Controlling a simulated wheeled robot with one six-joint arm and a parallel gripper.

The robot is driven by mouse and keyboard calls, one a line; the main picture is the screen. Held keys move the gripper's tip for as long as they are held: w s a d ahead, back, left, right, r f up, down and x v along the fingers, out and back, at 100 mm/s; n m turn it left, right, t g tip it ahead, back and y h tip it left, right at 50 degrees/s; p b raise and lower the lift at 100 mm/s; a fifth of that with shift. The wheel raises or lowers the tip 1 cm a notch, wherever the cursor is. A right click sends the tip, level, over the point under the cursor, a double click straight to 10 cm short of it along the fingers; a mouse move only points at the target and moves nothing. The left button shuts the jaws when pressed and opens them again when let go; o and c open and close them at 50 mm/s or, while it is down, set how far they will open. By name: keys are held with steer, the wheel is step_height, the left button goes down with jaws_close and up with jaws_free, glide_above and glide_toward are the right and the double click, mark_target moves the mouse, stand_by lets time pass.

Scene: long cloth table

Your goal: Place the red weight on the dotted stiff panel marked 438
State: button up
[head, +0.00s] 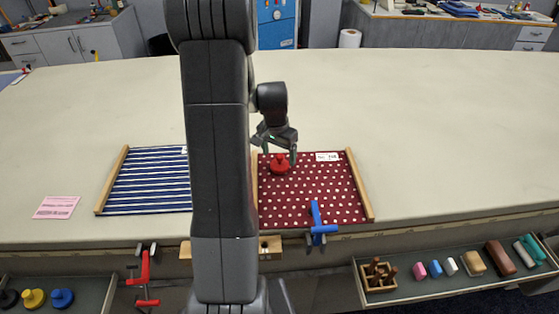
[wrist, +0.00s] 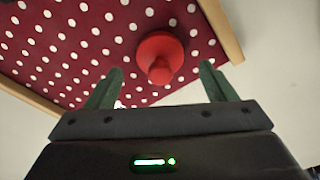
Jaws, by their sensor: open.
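The red weight (head: 280,165), a round disc with a knob, rests on the dark red panel with white dots (head: 320,204), near its far left part. The panel has wooden side strips and a white label (head: 327,157) at its far edge, too small to read surely. My gripper (head: 280,153) is just above the weight, open. In the wrist view, the weight (wrist: 161,55) shows beyond and between the two green fingertips (wrist: 162,78), with dotted cloth around it. The fingers stand apart, and no contact with the weight shows.
A blue-striped panel (head: 148,180) lies to the left, partly behind my arm. A blue clamp (head: 318,225) grips the table edge at the dotted panel; a red clamp (head: 145,278) is farther left. A pink card (head: 56,207) lies far left. The far table is clear.

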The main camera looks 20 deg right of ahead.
mark_target(277, 167)
step_height(277, 167, up, 8)
steer(key=shift+s+a+b, duration=0.3)
steer(key=shift+s+a, duration=0.05)
steer(key=shift+a, duration=0.05)
